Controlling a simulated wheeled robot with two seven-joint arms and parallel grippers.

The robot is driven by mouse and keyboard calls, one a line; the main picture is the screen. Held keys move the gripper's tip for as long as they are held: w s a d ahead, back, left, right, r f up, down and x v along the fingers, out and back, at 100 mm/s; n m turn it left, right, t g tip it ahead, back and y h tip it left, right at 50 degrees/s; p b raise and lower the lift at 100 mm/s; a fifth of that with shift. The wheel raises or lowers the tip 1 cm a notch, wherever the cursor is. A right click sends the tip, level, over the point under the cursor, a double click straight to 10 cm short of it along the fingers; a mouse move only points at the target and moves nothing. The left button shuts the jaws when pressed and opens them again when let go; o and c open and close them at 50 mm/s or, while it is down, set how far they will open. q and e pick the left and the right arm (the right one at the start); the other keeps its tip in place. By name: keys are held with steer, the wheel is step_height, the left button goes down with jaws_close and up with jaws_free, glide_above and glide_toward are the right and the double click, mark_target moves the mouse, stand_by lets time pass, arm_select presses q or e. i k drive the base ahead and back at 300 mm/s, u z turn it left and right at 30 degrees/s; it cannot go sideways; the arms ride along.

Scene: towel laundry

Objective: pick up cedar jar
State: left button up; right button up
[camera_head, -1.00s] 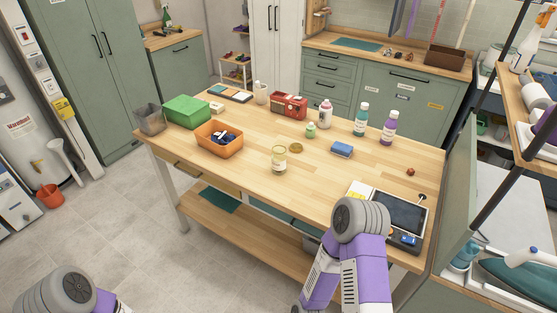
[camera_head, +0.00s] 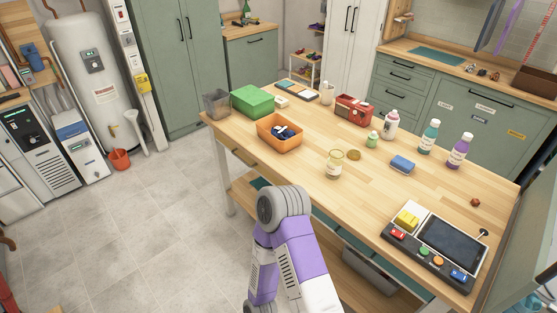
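A small clear glass jar with pale yellowish contents (camera_head: 335,163) stands upright near the front edge of the wooden table (camera_head: 310,180); it is probably the cedar jar, but its label is too small to read. A round golden disc (camera_head: 354,154), perhaps a lid, lies flat just behind and right of it. One purple and white arm of mine rises at the bottom centre, its grey joint in front of the table's edge. Neither gripper is in view. Nothing touches the jar.
An orange bin (camera_head: 279,142) with dark items is left of the jar. A control panel with a screen (camera_head: 432,250) sits at the near right.

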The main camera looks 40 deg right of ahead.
mark_target(335, 159)
steer(key=u, duration=0.2)
steer(key=i, duration=2.05)
steer(key=z, duration=2.3)
